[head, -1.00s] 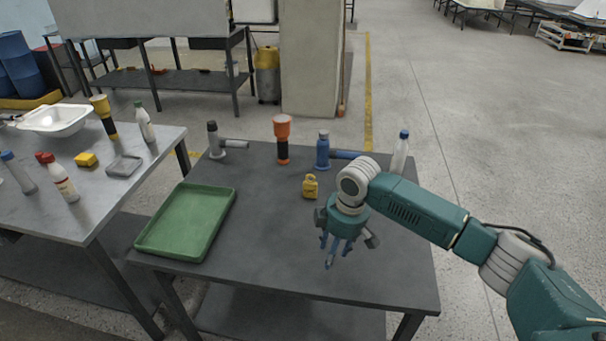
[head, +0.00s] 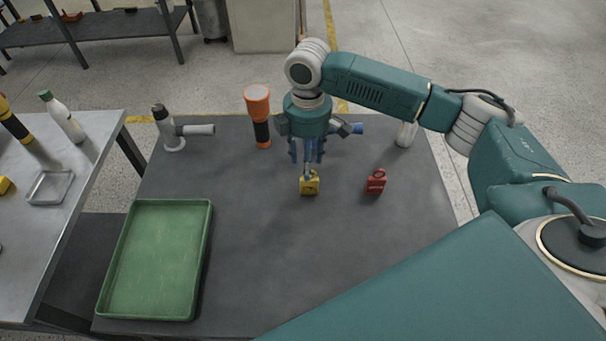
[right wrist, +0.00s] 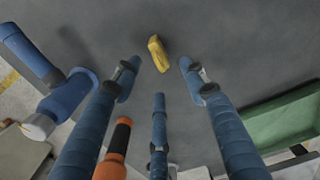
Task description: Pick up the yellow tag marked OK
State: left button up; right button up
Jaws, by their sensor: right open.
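The yellow tag (head: 309,185) stands on the dark table (head: 270,270), near its middle; its marking is too small to read for sure. My right gripper (head: 307,166) points down just above and behind it, with the fingertips partly covering its top. In the right wrist view the yellow tag (right wrist: 158,54) shows edge-on, just beyond the spread fingertips (right wrist: 160,75). The right gripper is open and holds nothing. A red tag (head: 376,181) stands to the right of the yellow one. My left gripper is not in view.
A green tray (head: 155,262) lies empty at the table's left. Behind the gripper stand an orange and black flashlight (head: 258,115), a blue tool (head: 347,128) and a white bottle (head: 405,134). A grey tool (head: 175,130) stands back left. The table's front middle is clear.

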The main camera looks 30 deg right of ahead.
aim_at(309, 183)
jog(key=f, duration=0.4)
jog(key=shift+s+f, duration=0.15)
jog(key=shift+s, duration=0.15)
jog(key=shift+w+d+f+p, duration=0.15)
jog(key=shift+f+p, duration=0.1)
jog(key=shift+f, duration=0.65)
jog(key=shift+d+f+p, duration=0.1)
jog(key=shift+f+p, duration=0.15)
jog(key=shift+f, duration=0.65)
jog(key=shift+w+d+f+p, duration=0.15)
jog(key=shift+f+p, duration=0.1)
jog(key=shift+f, duration=0.65)
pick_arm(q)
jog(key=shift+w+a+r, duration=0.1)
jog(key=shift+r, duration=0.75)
pick_arm(e)
jog(key=shift+s, duration=0.1)
jog(key=c, duration=1)
